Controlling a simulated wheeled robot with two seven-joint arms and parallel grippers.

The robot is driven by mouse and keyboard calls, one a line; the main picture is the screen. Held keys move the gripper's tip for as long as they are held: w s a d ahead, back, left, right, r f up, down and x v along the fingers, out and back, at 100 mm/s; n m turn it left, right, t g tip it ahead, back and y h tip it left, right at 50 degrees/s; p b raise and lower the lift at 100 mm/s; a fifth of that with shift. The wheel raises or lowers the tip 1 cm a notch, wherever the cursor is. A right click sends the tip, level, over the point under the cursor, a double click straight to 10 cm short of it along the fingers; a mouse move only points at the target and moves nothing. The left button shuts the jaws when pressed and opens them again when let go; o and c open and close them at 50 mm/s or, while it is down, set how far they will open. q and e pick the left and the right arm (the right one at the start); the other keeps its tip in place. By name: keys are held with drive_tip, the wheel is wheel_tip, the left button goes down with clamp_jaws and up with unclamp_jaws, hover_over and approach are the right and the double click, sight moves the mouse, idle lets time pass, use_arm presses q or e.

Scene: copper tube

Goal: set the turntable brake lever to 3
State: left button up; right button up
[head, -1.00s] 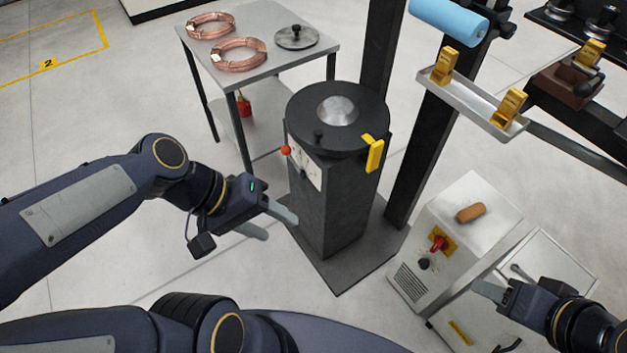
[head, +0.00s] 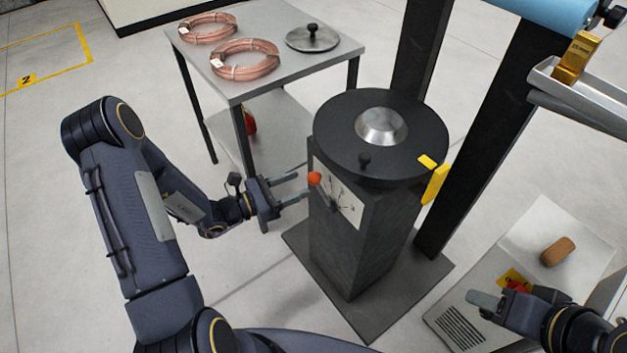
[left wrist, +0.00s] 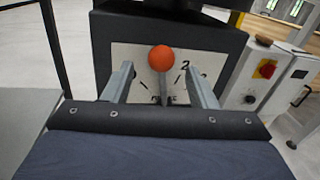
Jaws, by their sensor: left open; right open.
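The turntable (head: 345,130) is a black disc with a silver hub on a dark pedestal. Its brake lever has an orange-red ball knob (head: 314,179), in front of a white dial plate (head: 341,197) on the pedestal's left face. In the left wrist view the knob (left wrist: 162,58) is between the fingers, and a "2" shows on the plate to its right; the "3" cannot be read. My left gripper (head: 304,183) is open, with its fingers on either side of the knob and no visible grip on it. My right gripper (head: 485,298) is open at the lower right, near the grey cabinet.
A metal table (head: 235,88) with copper coils (head: 245,59) and a lidded disc (head: 312,38) stands behind left. A yellow clip (head: 434,183) sits on the turntable's right rim. A grey cabinet (head: 510,240) bears a brown cylinder (head: 557,251). A dark post rises behind the turntable.

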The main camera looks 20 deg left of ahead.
sight(314, 177)
use_arm(q)
drive_tip(key=x, duration=0.5)
drive_tip(key=shift+w+d, duration=0.25)
drive_tip(key=shift+d, duration=0.05)
clamp_jaws()
